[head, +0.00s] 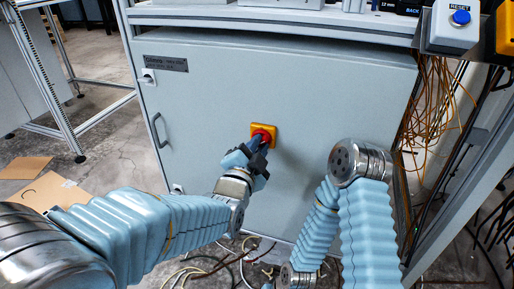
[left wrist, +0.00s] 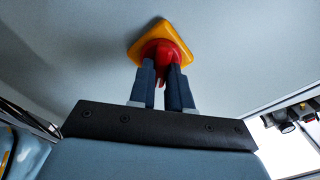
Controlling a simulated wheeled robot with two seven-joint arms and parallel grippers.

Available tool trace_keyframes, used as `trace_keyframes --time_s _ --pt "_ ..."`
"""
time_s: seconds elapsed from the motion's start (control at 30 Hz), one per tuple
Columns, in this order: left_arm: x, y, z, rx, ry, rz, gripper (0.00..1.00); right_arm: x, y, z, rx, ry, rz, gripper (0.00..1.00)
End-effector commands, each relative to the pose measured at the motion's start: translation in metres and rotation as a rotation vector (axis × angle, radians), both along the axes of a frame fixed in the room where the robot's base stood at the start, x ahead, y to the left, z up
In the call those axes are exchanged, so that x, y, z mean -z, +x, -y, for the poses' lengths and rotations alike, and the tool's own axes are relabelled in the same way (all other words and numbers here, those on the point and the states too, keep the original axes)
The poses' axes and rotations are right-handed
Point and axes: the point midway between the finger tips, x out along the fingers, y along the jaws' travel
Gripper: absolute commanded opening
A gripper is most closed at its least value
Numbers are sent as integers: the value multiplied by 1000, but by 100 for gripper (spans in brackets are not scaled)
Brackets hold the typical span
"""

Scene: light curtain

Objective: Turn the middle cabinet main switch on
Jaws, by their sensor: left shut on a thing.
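The main switch (head: 263,131) is a red rotary knob on a yellow square plate, on the grey cabinet door (head: 210,110) in the head view. In the left wrist view the yellow plate (left wrist: 142,45) appears tilted, with the red knob (left wrist: 162,50) in front of it. My left gripper (head: 258,143) is at the switch, its two dark fingers shut on the red knob. The fingers hide part of the knob, and I cannot tell its exact setting. My right arm (head: 350,200) is in front of the door to the right; its gripper does not show clearly.
Orange wires (head: 428,110) hang right of the cabinet. Cables (head: 215,268) lie on the floor below. Cardboard pieces (head: 25,168) lie at the left. A door handle (head: 158,130) is on the door's left edge.

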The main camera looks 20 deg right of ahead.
Motion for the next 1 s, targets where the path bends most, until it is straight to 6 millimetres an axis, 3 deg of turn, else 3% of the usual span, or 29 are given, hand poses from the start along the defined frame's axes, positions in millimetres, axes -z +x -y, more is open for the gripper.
trace_keyframes --time_s 0.5,1.0 --pt "2 -1 2 1 385 259 0 -3 0 0 0 -1 1 43" --pt "4 -1 2 1 576 388 0 -5 0 1 0 -1 1 43"
